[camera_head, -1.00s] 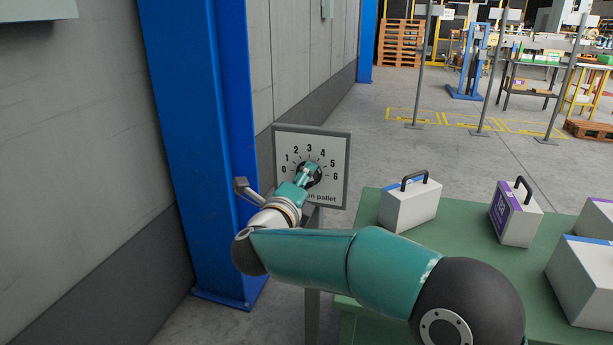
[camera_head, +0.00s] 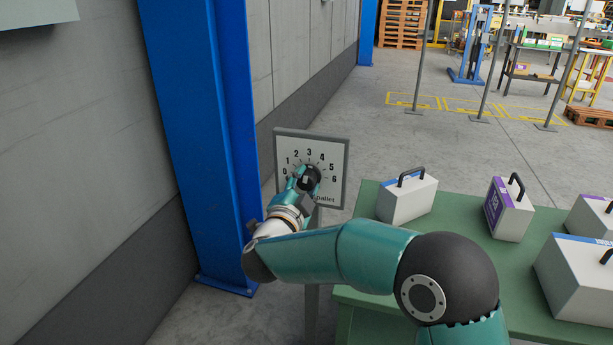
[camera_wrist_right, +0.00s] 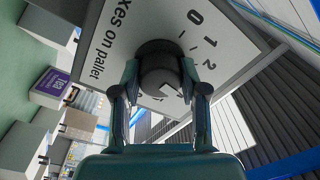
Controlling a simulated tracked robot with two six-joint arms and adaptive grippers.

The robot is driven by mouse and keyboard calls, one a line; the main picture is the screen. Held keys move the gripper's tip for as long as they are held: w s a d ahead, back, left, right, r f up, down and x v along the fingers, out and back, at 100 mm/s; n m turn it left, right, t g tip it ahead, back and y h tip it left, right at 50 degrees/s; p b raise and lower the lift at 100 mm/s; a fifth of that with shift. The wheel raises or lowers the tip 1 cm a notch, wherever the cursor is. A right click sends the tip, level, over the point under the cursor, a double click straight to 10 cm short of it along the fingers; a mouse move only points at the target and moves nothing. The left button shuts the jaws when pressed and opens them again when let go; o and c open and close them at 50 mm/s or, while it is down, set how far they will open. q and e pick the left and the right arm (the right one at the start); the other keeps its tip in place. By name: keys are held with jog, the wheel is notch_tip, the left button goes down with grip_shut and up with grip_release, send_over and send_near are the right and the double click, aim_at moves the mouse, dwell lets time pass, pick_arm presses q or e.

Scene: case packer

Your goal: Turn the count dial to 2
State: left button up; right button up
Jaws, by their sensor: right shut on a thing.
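The count dial (camera_head: 313,172) is a round dark knob on a white panel (camera_head: 336,160) with a grey frame, numbered 0 to 6 in an arc. My right gripper (camera_head: 304,178) reaches the knob from the front and covers its lower left part. In the right wrist view, the two fingers of my right gripper (camera_wrist_right: 162,82) are closed on opposite sides of the dark knob (camera_wrist_right: 160,62). A pale mark shows on the knob's face, but I cannot tell which number it points to. My left gripper is not in view.
A blue column (camera_head: 195,130) stands close to the left of the panel, before a grey wall (camera_head: 70,150). A green table (camera_head: 455,235) with several white cases, such as one with a blue top edge (camera_head: 406,200), is at the right.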

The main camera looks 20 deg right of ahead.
jog(key=n+p, duration=0.3)
jog(key=n, duration=0.2)
jog(key=shift+d+r+n, duration=0.1)
jog(key=shift+n, duration=0.2)
jog(key=shift+f+n+p, duration=0.2)
jog(key=shift+n+p, duration=0.65)
jog(key=shift+n, duration=0.35)
jog(key=shift+f, duration=0.1)
jog(key=o, duration=1.1)
jog(key=shift+w, duration=0.1)
jog(key=shift+o, duration=0.2)
